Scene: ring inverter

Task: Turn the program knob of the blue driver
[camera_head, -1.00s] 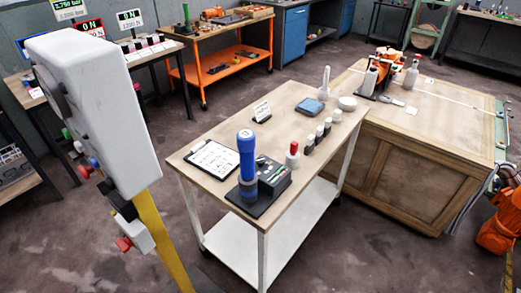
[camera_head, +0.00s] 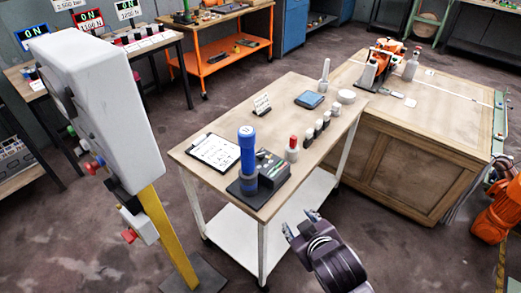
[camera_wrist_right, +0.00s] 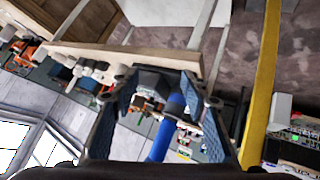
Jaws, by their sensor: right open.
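The blue driver (camera_head: 247,152) stands upright on a dark base at the front of the wooden-topped cart. Beside it on the same base is a grey control box (camera_head: 270,166) with small coloured parts on top. The program knob is too small to make out. My right gripper (camera_head: 300,222) is open and empty, in front of the cart's near right edge, apart from the driver. In the right wrist view the blue driver (camera_wrist_right: 164,138) appears between the two spread fingers, with no contact visible. My left gripper is not in view.
A red-topped white bottle (camera_head: 292,148) and several small dark-and-white containers stand right of the box. A clipboard (camera_head: 214,151) lies to the left, a small sign (camera_head: 262,104) behind. A white cabinet on a yellow post (camera_head: 168,232) stands at left. A wooden bench (camera_head: 425,140) adjoins the cart.

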